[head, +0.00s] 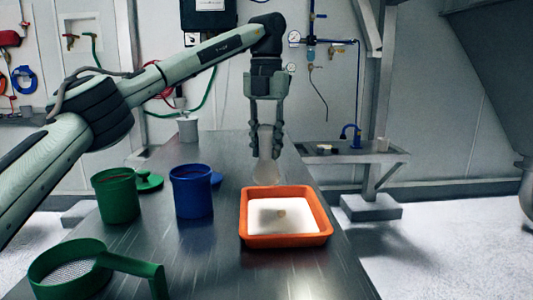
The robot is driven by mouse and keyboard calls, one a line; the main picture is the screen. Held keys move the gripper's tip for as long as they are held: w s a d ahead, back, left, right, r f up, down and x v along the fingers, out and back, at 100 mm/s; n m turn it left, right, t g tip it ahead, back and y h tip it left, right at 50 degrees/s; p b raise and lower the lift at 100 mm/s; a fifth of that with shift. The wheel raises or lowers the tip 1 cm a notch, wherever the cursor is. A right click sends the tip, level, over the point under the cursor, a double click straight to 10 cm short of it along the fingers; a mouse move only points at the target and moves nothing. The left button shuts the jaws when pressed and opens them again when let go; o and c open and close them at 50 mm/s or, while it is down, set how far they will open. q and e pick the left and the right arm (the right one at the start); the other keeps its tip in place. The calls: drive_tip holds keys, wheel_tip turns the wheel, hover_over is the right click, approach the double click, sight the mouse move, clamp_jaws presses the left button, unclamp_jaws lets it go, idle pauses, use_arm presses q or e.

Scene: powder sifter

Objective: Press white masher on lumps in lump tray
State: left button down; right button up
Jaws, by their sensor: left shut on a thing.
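My left gripper (266,138) points down and is shut on the white masher (264,172), a pale, translucent-looking tool. It holds the masher upright at the far side of the lump tray. The lump tray (286,240) is orange, with white powder (270,217) inside. A small tan lump (281,213) shows near the middle of the powder. The masher's lower end appears behind the tray's far rim, apart from the lump; whether it touches the table cannot be told. My right gripper does not show.
A green sieve (118,263) lies at the front left. A white cup (188,129) stands at the back. The table's front middle is clear.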

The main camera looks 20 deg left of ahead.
use_arm(q)
drive_tip(key=shift+d, duration=0.1)
idle(0.4)
drive_tip(key=shift+s+d+r, duration=0.15)
drive_tip(key=shift+d, duration=0.25)
drive_tip(key=shift+s+d+f, duration=0.3)
drive_tip(key=shift+d+f, duration=0.25)
drive_tip(key=shift+f, duration=0.5)
drive_tip(key=shift+s+d+f, duration=0.35)
drive_tip(key=shift+d+f, duration=0.2)
drive_tip(key=shift+f, duration=0.55)
drive_tip(key=shift+s+d+f, duration=0.3)
drive_tip(key=shift+d+f, duration=0.25)
drive_tip(key=shift+f, duration=0.5)
drive_tip(key=shift+f+b, duration=0.35)
drive_tip(key=shift+f, duration=0.4)
